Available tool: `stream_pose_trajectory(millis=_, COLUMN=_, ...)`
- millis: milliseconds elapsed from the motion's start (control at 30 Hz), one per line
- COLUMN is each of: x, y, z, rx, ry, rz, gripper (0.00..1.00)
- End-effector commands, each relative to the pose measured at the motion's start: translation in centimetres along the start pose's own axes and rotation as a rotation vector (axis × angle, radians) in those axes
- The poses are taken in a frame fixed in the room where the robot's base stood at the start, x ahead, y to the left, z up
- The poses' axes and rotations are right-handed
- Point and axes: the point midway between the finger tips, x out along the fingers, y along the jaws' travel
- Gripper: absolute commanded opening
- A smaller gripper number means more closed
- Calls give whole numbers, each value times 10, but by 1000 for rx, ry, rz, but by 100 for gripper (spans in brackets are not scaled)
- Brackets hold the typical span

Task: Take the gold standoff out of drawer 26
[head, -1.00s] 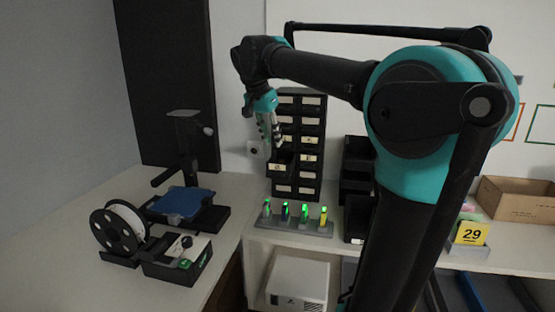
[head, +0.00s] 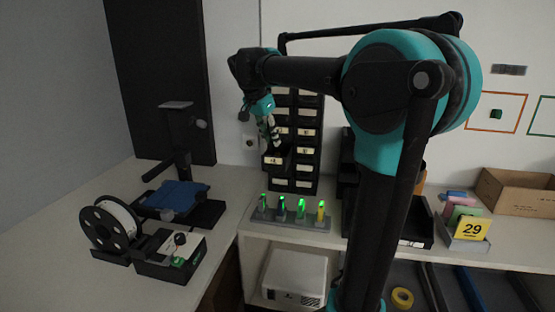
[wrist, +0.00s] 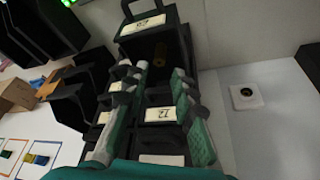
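A drawer (head: 275,160) of the dark cabinet is pulled out, with a pale label on its front; it shows at the top of the wrist view (wrist: 122,34). I cannot read its number surely. The gold standoff (wrist: 161,56) stands out dimly inside the dark drawer in the wrist view; the head view does not show it. My gripper (wrist: 161,72) is open, one finger on each side of the line to the standoff, with nothing between the fingertips. In the head view my gripper (head: 275,147) points down just above the open drawer. I cannot tell whether the fingertips are inside it.
The other cabinet drawers (head: 308,132) look shut. A grey holder with several green-lit and yellow items (head: 290,223) stands in front.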

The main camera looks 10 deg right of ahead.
Motion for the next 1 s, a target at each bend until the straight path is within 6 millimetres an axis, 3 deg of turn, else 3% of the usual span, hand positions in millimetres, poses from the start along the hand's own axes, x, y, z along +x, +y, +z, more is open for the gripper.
stream_pose_trajectory(millis=167, x=11, y=0, z=0, rx=0, ry=0, rz=0, gripper=26)
stream_pose_trajectory(millis=500, x=57, y=0, z=0, rx=0, ry=0, rz=0, gripper=26)
stream_pose_trajectory(millis=800, x=62, y=0, z=0, rx=-1, ry=0, rz=0, gripper=26)
stream_pose_trajectory(millis=1000, x=61, y=0, z=0, rx=-1, ry=0, rz=0, gripper=2)
